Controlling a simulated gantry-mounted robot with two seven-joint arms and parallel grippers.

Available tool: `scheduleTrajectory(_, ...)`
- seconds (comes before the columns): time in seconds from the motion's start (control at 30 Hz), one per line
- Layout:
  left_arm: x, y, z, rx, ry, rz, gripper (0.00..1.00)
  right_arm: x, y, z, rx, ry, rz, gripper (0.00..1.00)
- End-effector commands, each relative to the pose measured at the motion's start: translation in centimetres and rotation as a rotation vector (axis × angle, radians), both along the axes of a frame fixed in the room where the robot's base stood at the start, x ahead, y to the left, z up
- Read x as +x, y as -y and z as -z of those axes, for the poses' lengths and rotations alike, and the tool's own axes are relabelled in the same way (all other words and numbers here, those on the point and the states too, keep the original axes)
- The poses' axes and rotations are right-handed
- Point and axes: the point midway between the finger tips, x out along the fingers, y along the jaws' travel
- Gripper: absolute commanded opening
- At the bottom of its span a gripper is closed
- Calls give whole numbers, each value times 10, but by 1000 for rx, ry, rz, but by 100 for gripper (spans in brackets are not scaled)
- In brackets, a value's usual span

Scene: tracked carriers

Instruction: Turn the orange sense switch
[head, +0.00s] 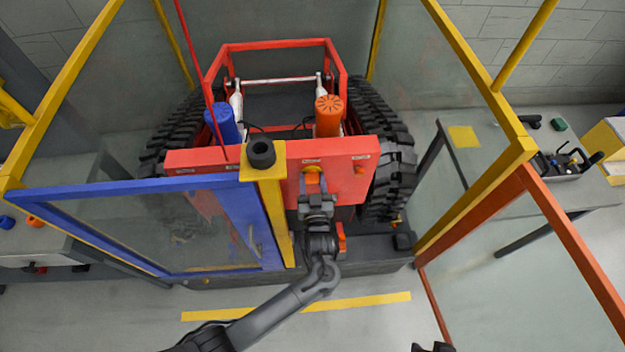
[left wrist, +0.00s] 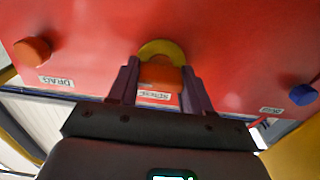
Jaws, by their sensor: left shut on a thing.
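The orange sense switch (head: 312,178) sits on the front of the red panel (head: 210,157) of a tracked carrier. In the left wrist view the orange switch (left wrist: 160,74) has a yellow ring around it and a small white label beside it. My left gripper (head: 313,188) reaches the panel from the front. Its two purple fingers stand on either side of the switch, and it is shut on it. A small dark part at the bottom edge of the head view seems to be my right gripper (head: 432,347); its jaws cannot be made out.
An orange knob (left wrist: 32,50) and a blue knob (left wrist: 302,95) sit on the same panel. A yellow post (head: 275,215) and a blue-framed glass gate (head: 235,215) stand left of my left arm. An orange-framed glass panel (head: 572,235) stands at the right.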

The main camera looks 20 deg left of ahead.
Motion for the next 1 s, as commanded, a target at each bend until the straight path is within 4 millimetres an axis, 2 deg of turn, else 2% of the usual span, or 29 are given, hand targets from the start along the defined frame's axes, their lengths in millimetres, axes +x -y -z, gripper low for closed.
scheduleTrajectory(0.13,0,0,0,-1,2,0,18,0,0,0,0,0,-1,43)
scheduleTrajectory(0.17,0,0,0,-1,2,0,52,0,0,0,-1,0,-1,43)
scheduleTrajectory(0.3,0,0,0,-2,2,0,73,0,1,1,-4,0,-3,43)
scheduleTrajectory(0.73,-6,4,0,-3,3,1,74,0,2,1,-11,0,-7,43)
scheduleTrajectory(1.0,-43,22,1,-5,0,1,74,0,1,0,-7,0,-4,43)
